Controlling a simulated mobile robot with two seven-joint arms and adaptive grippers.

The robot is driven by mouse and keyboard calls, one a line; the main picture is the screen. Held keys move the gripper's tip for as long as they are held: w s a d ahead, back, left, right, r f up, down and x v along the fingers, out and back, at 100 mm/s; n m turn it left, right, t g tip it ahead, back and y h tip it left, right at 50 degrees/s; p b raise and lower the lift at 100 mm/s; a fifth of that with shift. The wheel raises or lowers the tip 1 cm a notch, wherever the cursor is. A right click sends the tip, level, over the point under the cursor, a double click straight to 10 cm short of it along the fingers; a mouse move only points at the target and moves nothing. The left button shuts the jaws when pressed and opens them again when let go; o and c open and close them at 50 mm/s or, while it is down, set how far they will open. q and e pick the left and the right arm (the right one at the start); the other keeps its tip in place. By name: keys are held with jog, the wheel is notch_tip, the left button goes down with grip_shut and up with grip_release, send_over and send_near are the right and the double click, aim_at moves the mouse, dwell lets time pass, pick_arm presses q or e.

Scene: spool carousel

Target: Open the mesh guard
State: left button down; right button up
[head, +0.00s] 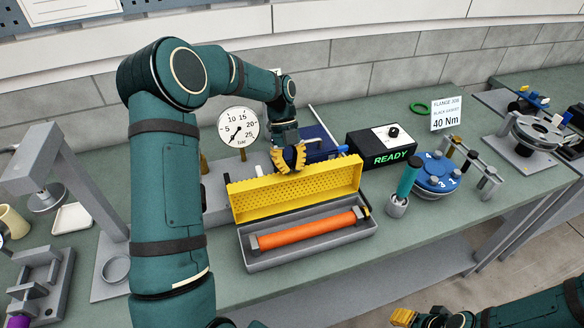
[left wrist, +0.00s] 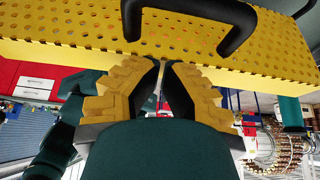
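The yellow perforated mesh guard (head: 295,192) stands raised along the back edge of a long grey housing (head: 310,254). An orange roller (head: 305,231) lies exposed in the housing. My left gripper (head: 288,160) is just behind the guard's upper edge, pointing down. In the left wrist view the guard (left wrist: 70,40) spans the top, with a black bar handle (left wrist: 195,12) on it. The left fingertips (left wrist: 161,62) are close together just below the guard, with nothing seen held; the handle is not between them. My right gripper (head: 403,316) is at the bottom edge, mostly cut off.
A black READY box (head: 385,147) is to the guard's right. A cup with a teal-handled tool (head: 408,178) and a blue carousel (head: 437,173) stand further right. Bench front, right of the housing, is clear.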

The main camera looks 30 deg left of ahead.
pick_arm(q)
jog(key=shift+w+a+f, duration=0.45)
jog(key=shift+w+a, duration=0.2)
jog(key=shift+a, duration=0.1)
jog(key=shift+w+a+f, duration=0.45)
jog(key=shift+w+a, duration=0.15)
jog(key=shift+a, duration=0.15)
jog(key=shift+w, duration=0.1)
